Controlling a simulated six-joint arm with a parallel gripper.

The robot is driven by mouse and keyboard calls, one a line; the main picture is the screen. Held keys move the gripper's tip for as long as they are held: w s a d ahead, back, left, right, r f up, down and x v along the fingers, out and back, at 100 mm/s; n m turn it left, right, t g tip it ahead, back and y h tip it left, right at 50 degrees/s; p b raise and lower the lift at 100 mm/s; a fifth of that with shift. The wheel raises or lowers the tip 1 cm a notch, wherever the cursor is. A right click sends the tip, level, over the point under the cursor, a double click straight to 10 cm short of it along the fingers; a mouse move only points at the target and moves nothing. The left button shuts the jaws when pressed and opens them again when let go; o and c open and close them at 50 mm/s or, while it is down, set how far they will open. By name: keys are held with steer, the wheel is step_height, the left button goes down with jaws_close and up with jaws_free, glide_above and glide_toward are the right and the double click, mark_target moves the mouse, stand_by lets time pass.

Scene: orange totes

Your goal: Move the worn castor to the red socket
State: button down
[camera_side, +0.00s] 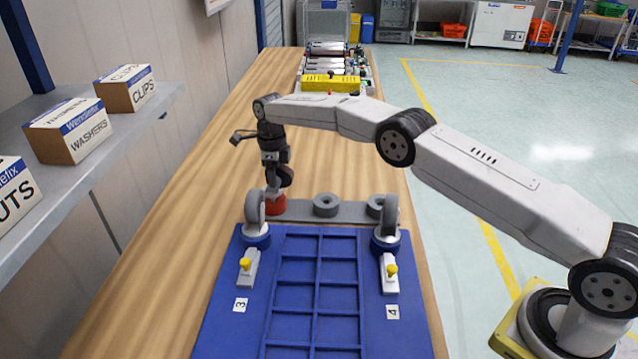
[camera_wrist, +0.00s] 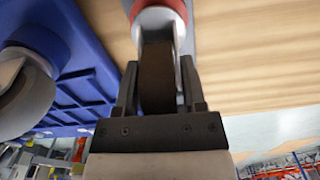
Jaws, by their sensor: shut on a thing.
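The worn castor has a dark brown wheel (camera_side: 285,176) and a pale round housing, which shows in the wrist view (camera_wrist: 155,22). My gripper (camera_side: 277,180) is shut on its wheel, with one finger on each side in the wrist view (camera_wrist: 159,88). The red socket (camera_side: 275,204) is at the left end of a grey strip (camera_side: 300,211). The castor is upright right over the red socket, and the red rim (camera_wrist: 176,7) shows around its housing. I cannot tell whether it is fully seated. My fingers partly hide the wheel.
Two grey castors stand in blue sockets close by, one left (camera_side: 255,208) and one right (camera_side: 391,214), on a blue board (camera_side: 300,230). Two grey sockets (camera_side: 325,204) (camera_side: 376,205) on the strip are empty. The wooden bench (camera_side: 200,190) is clear to the left.

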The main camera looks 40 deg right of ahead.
steer(key=shift+f, duration=0.85)
stand_by(0.9)
steer(key=shift+c, duration=0.4)
jaws_free()
steer(key=shift+f, duration=0.1)
steer(key=shift+r, duration=4)
steer(key=shift+r, duration=0.1)
